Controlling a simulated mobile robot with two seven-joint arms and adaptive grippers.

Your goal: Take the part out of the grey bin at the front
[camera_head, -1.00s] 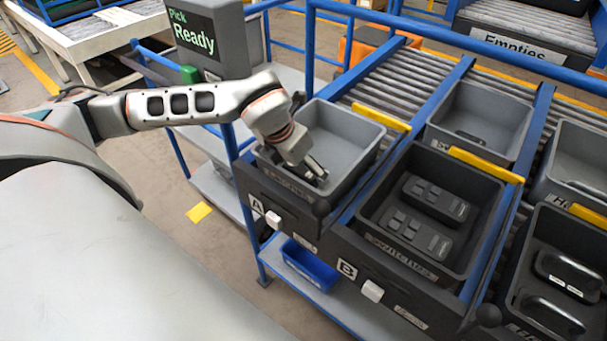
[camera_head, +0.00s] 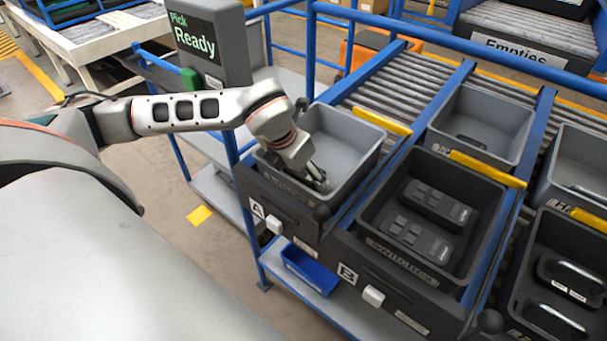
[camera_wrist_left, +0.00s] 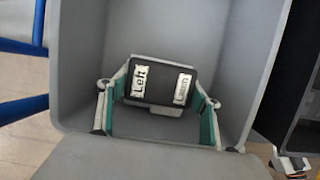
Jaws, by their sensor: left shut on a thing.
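The grey bin (camera_head: 350,137) at the front left, at the station marked A, has its inside partly visible in the head view. My left gripper (camera_head: 317,181) reaches down into it, near its front wall. In the left wrist view my left gripper (camera_wrist_left: 160,92) has its two fingers on either side of a dark part (camera_wrist_left: 160,88) with two white labels, one reading "Left". The gripper is shut on this part, low inside the bin. In the head view the part is hidden or too small to make out. My right gripper is not in view.
A dark bin (camera_head: 375,218) with two dark parts stands right of the grey bin, at B. More bins stand behind and right. A blue rail (camera_head: 470,45) crosses above the rollers. A screen (camera_head: 207,42) reading "Pick Ready" stands behind my left arm.

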